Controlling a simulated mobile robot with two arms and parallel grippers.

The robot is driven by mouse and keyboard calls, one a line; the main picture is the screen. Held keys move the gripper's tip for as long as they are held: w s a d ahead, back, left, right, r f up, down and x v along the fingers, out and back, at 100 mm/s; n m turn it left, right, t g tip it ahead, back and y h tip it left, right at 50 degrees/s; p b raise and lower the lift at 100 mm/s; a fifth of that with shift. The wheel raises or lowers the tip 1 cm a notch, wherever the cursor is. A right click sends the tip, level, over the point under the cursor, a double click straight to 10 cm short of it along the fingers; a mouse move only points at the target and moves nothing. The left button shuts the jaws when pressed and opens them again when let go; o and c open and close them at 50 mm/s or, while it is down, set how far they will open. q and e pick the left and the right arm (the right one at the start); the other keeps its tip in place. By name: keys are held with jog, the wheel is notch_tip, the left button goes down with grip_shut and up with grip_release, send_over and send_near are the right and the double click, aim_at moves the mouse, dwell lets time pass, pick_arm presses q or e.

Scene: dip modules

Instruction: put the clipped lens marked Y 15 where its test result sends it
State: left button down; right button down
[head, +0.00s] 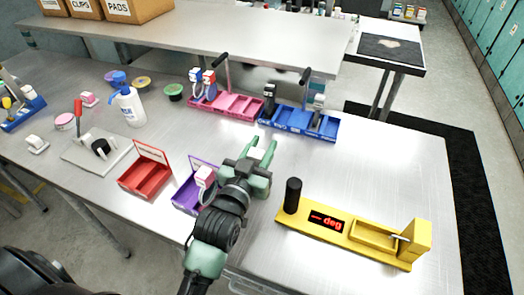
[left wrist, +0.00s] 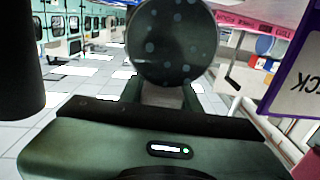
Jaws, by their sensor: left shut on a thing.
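My left gripper (head: 264,152) is over the table, just right of the purple tray (head: 186,200), its fingers pointing away from me. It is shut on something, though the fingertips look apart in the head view. In the left wrist view a dark round disc with pale spots (left wrist: 172,42) stands in front of the gripper; it looks like the clipped lens. No Y 15 mark can be read. The yellow tester (head: 335,236) stands to the right; its red display shows dashes and "deg". A white and red piece (head: 205,176) shows at the purple tray. My right gripper is not in view.
A red tray (head: 146,180) stands left of the purple one. A pink rack (head: 232,103) and a blue rack (head: 300,122) with upright pieces stand behind. A white bottle (head: 128,107) and tubs are at the left.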

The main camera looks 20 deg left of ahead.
pick_arm(q)
jog(key=shift+f, duration=0.7)
jog(key=shift+f, duration=0.2)
jog(key=c, duration=1)
grip_release()
jog(key=shift+r, duration=0.1)
